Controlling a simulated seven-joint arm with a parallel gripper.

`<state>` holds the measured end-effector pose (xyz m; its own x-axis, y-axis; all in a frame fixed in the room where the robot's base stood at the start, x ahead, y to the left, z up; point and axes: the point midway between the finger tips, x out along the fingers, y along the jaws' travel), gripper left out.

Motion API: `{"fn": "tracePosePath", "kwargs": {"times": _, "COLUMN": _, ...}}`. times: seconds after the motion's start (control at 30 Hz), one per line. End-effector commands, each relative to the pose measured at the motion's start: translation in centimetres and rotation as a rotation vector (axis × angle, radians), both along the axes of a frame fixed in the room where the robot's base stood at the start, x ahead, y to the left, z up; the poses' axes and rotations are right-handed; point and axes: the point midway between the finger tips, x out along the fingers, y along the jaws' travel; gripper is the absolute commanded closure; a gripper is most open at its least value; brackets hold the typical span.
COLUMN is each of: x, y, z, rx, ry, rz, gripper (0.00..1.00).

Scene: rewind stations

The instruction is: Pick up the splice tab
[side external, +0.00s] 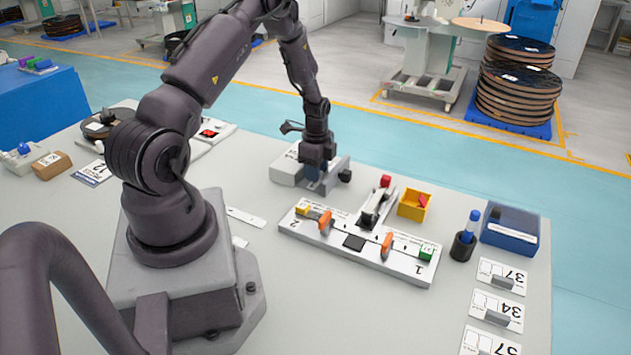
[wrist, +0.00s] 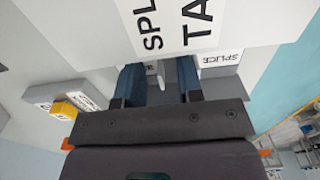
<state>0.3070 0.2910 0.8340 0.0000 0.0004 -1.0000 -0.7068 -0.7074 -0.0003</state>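My gripper (side external: 317,170) is low over a pale dispenser (side external: 287,169) on the table. In the wrist view the dispenser (wrist: 222,24) carries a label with large letters reading "SPL" and "TA", and a smaller "SPLICE" label. The two blue fingers of my gripper (wrist: 160,77) are apart, with a visible gap between them. In the side view the tab is hidden by my gripper.
Right of the dispenser lies a white splicing board (side external: 345,259) with orange clamps (side external: 325,221), marked 2 and 1. A yellow bin (side external: 412,208), a pen cup (side external: 462,247), a blue box (side external: 509,230) and number cards (side external: 502,276) stand further right.

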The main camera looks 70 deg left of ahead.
Motion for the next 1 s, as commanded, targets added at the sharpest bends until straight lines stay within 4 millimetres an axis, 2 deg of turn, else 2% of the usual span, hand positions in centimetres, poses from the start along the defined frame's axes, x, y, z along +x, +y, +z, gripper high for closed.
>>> {"fn": "tracePosePath", "kwargs": {"times": 0.2, "x": 0.0, "y": 0.0, "z": -0.1, "rx": 0.001, "ry": -0.001, "rz": 0.0, "gripper": 0.66}}
{"fn": "tracePosePath", "kwargs": {"times": 0.23, "x": 0.0, "y": 0.0, "z": -0.1, "rx": 0.001, "ry": -0.001, "rz": 0.0, "gripper": 0.71}}
{"fn": "tracePosePath", "kwargs": {"times": 0.37, "x": 0.0, "y": 0.0, "z": -0.1, "rx": 0.0, "ry": 0.0, "rz": 0.0, "gripper": 1.0}}
{"fn": "tracePosePath", "kwargs": {"times": 0.77, "x": 0.0, "y": 0.0, "z": 0.1, "rx": 0.0, "ry": 0.0, "rz": 0.0, "gripper": 1.0}}
{"fn": "tracePosePath", "kwargs": {"times": 0.87, "x": 0.1, "y": 0.0, "z": 0.6, "rx": 0.0, "ry": -0.001, "rz": 0.0, "gripper": 1.0}}
{"fn": "tracePosePath", "kwargs": {"times": 1.0, "x": 0.1, "y": 0.0, "z": 2.2, "rx": 0.001, "ry": -0.003, "rz": 0.0, "gripper": 1.0}}
